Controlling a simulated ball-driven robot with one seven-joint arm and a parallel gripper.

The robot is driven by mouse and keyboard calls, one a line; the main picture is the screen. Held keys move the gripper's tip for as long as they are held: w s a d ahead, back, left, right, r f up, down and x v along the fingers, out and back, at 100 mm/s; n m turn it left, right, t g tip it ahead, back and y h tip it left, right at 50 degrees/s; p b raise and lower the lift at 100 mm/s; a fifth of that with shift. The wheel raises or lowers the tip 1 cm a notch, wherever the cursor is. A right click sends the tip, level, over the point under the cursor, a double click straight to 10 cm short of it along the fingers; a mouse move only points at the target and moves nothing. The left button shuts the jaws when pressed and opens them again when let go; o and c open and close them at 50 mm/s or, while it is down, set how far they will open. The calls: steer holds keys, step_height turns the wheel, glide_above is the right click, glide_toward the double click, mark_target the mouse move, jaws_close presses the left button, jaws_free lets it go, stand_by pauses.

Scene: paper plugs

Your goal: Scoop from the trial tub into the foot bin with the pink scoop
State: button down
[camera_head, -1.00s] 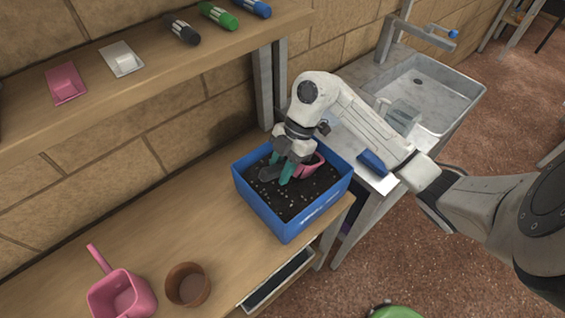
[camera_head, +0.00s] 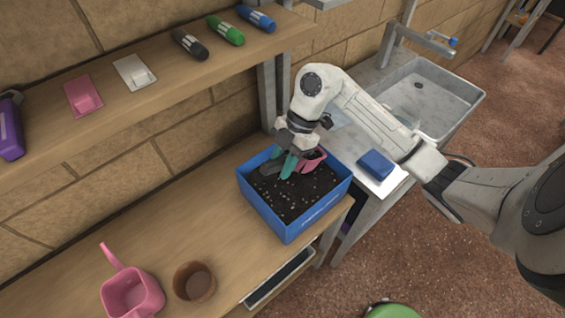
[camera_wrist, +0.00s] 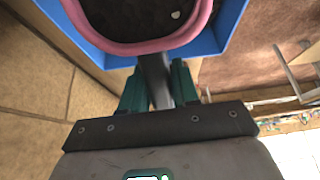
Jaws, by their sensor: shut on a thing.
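My gripper (camera_head: 281,165) is over the blue tub (camera_head: 263,208), which stands on the bench and holds dark soil with pale specks. The pink scoop (camera_head: 313,160) is at the gripper's right, near the tub's back right part. In the wrist view, green fingers (camera_wrist: 159,88) are shut around the dark handle of the pink-rimmed scoop (camera_wrist: 140,47). The scoop's inside looks dark with a pale speck, like the soil. The blue tub wall (camera_wrist: 228,25) shows around it. I cannot tell whether the scoop still touches the soil. No foot bin is clearly identifiable.
A pink handled container (camera_head: 132,293) and a brown pot (camera_head: 194,282) stand at the bench's front left. A shelf (camera_head: 150,98) with bottles and small trays runs above. A sink (camera_head: 432,92) and blue block (camera_head: 376,165) are right. A green object (camera_head: 392,311) shows at the bottom edge.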

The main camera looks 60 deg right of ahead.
mark_target(272, 162)
step_height(272, 162, up, 2)
steer(key=shift+r+p, duration=0.1)
steer(key=shift+p, duration=0.45)
steer(key=shift+w+a+r+h+p, duration=0.1)
steer(key=shift+a+r+h+p, duration=0.1)
steer(key=shift+a+h+p, duration=0.1)
steer(key=shift+w+a+f+g+h, duration=0.1)
steer(key=shift+a+g+h, duration=0.25)
steer(key=shift+h, duration=0.15)
steer(key=shift+w+a+g+h, duration=0.15)
steer(key=shift+a+h, duration=0.3)
steer(key=shift+h, duration=0.3)
steer(key=shift+w+a+g+h, duration=0.1)
steer(key=shift+a+h, duration=0.3)
steer(key=shift+h, duration=0.35)
steer(key=shift+s, duration=0.1)
